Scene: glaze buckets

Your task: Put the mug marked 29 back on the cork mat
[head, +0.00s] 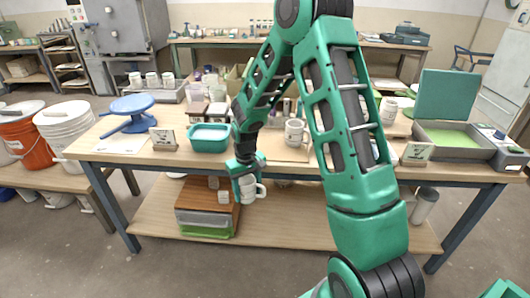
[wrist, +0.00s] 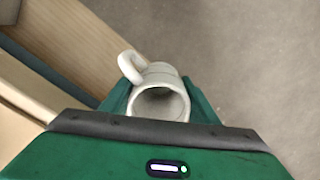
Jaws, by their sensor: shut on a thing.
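My gripper (head: 243,180) is shut on a white mug (head: 250,192) and holds it in front of the worktable's front edge, below the tabletop level. In the wrist view the mug (wrist: 162,98) lies between the green fingers, its open mouth toward the camera and its handle at upper left. No number on it can be read. A tan mat or board (head: 285,152) lies on the tabletop behind my arm; I cannot tell whether it is cork. A second pale mug (head: 294,132) stands at that mat, partly beside my arm.
The worktable (head: 345,168) also carries a teal tub (head: 208,138), a small sign stand (head: 163,138), a blue banding wheel (head: 132,105) and a grey case with a green lid (head: 445,95). A wooden drawer box (head: 205,208) sits on the lower shelf.

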